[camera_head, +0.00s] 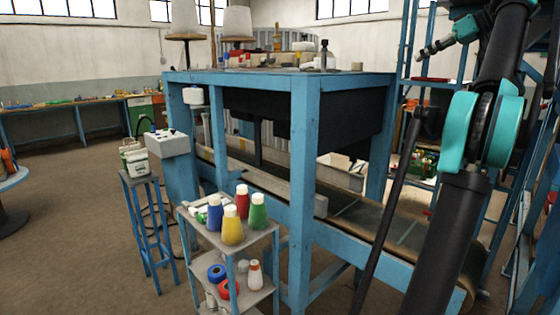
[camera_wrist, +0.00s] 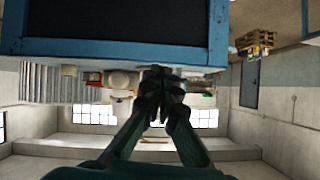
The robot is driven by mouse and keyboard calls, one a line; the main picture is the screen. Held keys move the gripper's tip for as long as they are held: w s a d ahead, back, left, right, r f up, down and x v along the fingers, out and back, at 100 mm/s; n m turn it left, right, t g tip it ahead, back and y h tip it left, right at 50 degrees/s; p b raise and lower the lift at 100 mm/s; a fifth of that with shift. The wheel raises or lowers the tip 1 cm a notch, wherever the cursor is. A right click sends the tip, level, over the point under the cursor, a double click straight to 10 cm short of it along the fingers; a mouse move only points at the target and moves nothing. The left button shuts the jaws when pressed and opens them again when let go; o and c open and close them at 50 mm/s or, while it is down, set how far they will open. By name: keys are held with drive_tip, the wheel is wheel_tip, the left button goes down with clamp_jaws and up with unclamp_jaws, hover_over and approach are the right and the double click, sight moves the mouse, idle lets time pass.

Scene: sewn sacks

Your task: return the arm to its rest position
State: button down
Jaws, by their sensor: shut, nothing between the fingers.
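My arm stands at the right of the head view, folded upward, with teal joint covers. My gripper (camera_head: 424,54) shows at the upper right of that view, small and pointing left, near the blue rack. In the wrist view my gripper (camera_wrist: 160,74) is seen from behind, its dark fingers closed together at the tips with nothing between them. It is in the air, apart from the blue workbench (camera_head: 303,180), whose edge also crosses the top of the wrist view (camera_wrist: 120,48). The wrist picture is upside down.
A small grey shelf cart (camera_head: 240,246) holds several coloured bottles and spools at the front. A blue stool (camera_head: 150,225) stands left of it. A blue rack (camera_head: 403,60) rises behind my arm. Open floor (camera_head: 75,225) lies to the left.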

drive_tip(key=s+a+f+m+g+h, duration=0.15)
drive_tip(key=a+f, duration=0.45)
drive_tip(key=f, duration=0.6)
drive_tip(key=s+a+f+m+g+h, duration=0.15)
drive_tip(key=a+f, duration=0.35)
drive_tip(key=f, duration=0.6)
drive_tip(key=a+f+m+g+h, duration=0.15)
drive_tip(key=a+f, duration=0.45)
drive_tip(key=f, duration=0.6)
drive_tip(key=s+a+f+m+h, duration=0.1)
drive_tip(key=s+a+f, duration=0.3)
drive_tip(key=s+f, duration=0.9)
drive_tip(key=s+a+f+m+h, duration=0.2)
drive_tip(key=s+a+f+h, duration=0.1)
drive_tip(key=s+f, duration=0.9)
wheel_tip(320, 180, down, 4)
drive_tip(key=shift+s+a+f+t, duration=0.2)
drive_tip(key=shift+s+a+t, duration=0.15)
drive_tip(key=shift+s+a, duration=0.05)
